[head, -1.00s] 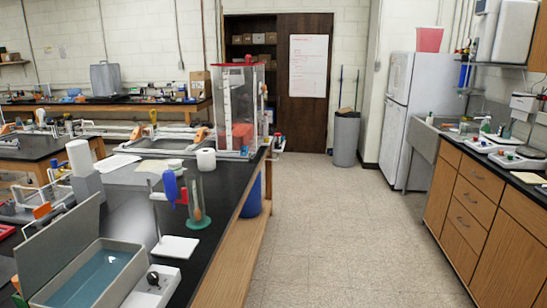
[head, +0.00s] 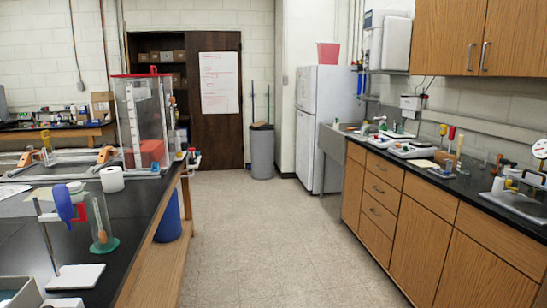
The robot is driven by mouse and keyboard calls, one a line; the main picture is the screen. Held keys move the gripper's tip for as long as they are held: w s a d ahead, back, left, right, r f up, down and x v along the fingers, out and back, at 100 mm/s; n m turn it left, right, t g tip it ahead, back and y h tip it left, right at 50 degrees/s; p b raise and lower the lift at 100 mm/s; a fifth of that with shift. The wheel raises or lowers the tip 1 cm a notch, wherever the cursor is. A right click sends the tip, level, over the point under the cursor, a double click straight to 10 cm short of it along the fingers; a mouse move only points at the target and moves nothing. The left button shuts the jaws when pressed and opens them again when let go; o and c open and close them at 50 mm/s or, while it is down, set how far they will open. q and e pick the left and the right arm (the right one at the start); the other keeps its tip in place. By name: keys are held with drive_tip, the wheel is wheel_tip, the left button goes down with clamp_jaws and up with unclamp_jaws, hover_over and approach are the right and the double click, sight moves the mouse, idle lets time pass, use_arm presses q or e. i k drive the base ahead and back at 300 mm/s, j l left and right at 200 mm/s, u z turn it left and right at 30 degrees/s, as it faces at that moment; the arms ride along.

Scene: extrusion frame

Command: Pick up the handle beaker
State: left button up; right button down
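I cannot pick out a handle beaker with certainty in the head view. Several small items stand on the right counter (head: 465,190), some of them clear or glassy, but they are too small to tell apart. A tall clear glass cylinder (head: 103,222) on a green base stands on the left black bench (head: 130,205). Neither of my grippers is in view.
A white-based stand (head: 75,278) with a blue item is near the left bench's front. A clear tank (head: 145,125) stands farther back. A grey bin (head: 262,152) and white fridge (head: 325,120) are at the back. The floor (head: 260,235) between bench and counter is clear.

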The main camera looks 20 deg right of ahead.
sight(399, 125)
drive_tip(key=z, duration=1.35)
drive_tip(key=u, duration=2.1)
drive_tip(key=i+l+z, duration=0.95)
drive_tip(key=i+z, duration=0.6)
drive_tip(key=i, duration=2.2)
